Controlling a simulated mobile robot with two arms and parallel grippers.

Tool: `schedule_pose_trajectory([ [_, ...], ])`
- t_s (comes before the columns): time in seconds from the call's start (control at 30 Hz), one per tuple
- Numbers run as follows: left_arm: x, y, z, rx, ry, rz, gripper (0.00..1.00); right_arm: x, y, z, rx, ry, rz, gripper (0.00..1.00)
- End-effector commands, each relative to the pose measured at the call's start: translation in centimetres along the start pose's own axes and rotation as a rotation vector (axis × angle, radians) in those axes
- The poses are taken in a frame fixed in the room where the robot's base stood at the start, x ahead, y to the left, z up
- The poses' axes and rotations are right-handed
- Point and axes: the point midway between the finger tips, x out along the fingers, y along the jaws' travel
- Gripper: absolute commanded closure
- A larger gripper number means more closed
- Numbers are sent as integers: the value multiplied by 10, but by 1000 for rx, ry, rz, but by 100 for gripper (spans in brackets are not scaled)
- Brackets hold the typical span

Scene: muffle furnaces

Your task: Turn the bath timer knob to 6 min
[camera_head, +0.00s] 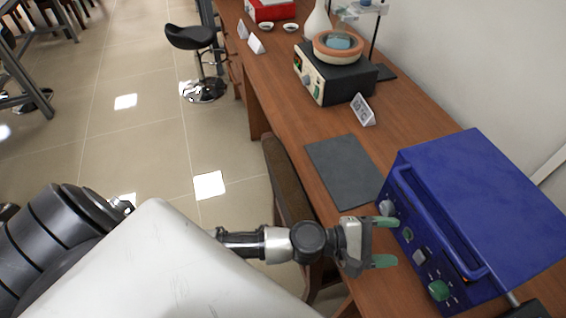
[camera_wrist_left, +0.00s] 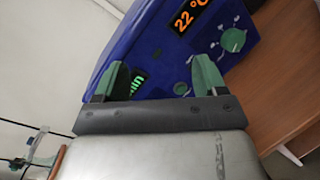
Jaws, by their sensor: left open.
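The blue bath unit (camera_head: 490,200) stands at the right of the bench, its control front facing my left gripper. A pale knob (camera_head: 388,208) sits at the far end of that front, beside a small green display (camera_head: 408,236). A pale control (camera_head: 420,256) and a green knob (camera_head: 438,290) are nearer. My left gripper (camera_head: 387,242) is open and empty just in front of the panel. In the left wrist view, its fingers (camera_wrist_left: 160,74) partly hide the green "min" display (camera_wrist_left: 138,84). The orange display (camera_wrist_left: 190,14) reads 22 °C. I cannot tell which knob is the timer.
A dark grey mat (camera_head: 345,170) lies on the wooden bench (camera_head: 290,115) beyond the gripper. A heating device (camera_head: 335,75) with a bowl stands further back.

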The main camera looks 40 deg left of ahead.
Motion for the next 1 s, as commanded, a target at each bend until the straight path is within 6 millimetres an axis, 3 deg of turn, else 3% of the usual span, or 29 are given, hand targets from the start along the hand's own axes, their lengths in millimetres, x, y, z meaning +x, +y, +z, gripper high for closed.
schedule_pose_trajectory([
  [0.2, -6, -10, 39, 268, -125, -49, 29, 0, -1, 0, 0, 0, -1, 29],
  [0.5, -22, -26, 67, 662, -211, -139, 29, 0, -1, 0, 0, 0, -1, 29],
  [0.73, -38, -37, 68, 952, -210, -248, 29, 0, -1, 0, 0, 0, -1, 29],
  [1.0, -66, -47, 49, 1250, -144, -443, 29, 0, -1, 0, 0, 0, -1, 29],
])
